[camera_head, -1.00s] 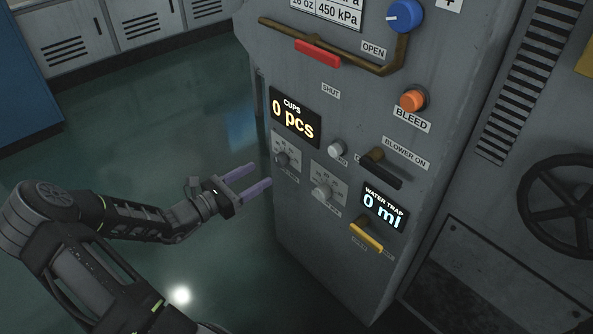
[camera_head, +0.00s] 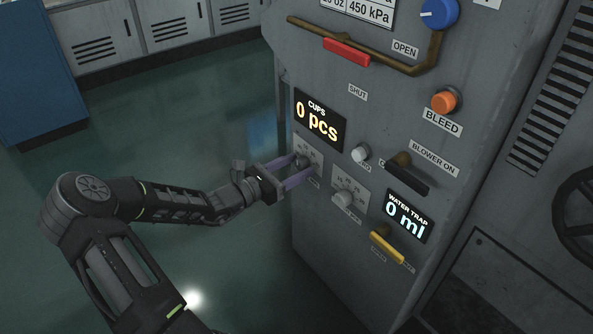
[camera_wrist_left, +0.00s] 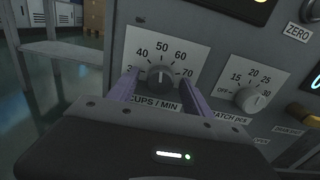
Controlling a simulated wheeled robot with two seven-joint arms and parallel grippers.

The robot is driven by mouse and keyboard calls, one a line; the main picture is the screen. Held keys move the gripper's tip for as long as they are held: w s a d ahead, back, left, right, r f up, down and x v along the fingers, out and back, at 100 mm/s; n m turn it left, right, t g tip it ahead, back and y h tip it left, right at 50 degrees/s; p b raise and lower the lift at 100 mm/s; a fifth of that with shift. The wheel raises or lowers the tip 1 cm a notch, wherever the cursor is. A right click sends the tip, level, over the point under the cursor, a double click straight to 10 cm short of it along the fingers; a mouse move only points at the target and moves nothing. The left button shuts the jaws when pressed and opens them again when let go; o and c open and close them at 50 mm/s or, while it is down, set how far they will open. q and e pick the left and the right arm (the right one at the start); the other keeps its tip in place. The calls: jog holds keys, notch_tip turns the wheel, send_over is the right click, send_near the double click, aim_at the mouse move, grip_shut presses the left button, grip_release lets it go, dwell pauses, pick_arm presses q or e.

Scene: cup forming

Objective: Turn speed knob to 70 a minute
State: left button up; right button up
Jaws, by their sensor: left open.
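The speed knob (camera_wrist_left: 160,77) is dark and round, on a white dial plate (camera_wrist_left: 137,40) marked CUPS / MIN in the left wrist view. Its numbers 40, 50, 60 and 70 run around it, with 70 on the right. Its pointer seems to point about upward, but the exact reading is too small to tell. In the head view the knob (camera_head: 302,160) is partly hidden by the fingers. My left gripper (camera_head: 302,166) is open, its purple fingers on either side of the knob. Contact cannot be told. My right gripper is not in view.
The cups display (camera_head: 319,120) above reads 0 pcs. A white zero button (camera_head: 360,153), a black blower lever (camera_head: 408,178) and a yellow lever (camera_head: 387,247) stick out of the panel. Floor to the left is clear.

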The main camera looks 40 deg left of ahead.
pick_arm(q)
jog(key=shift+w, duration=0.2)
jog(key=shift+c, duration=0.4)
grip_shut()
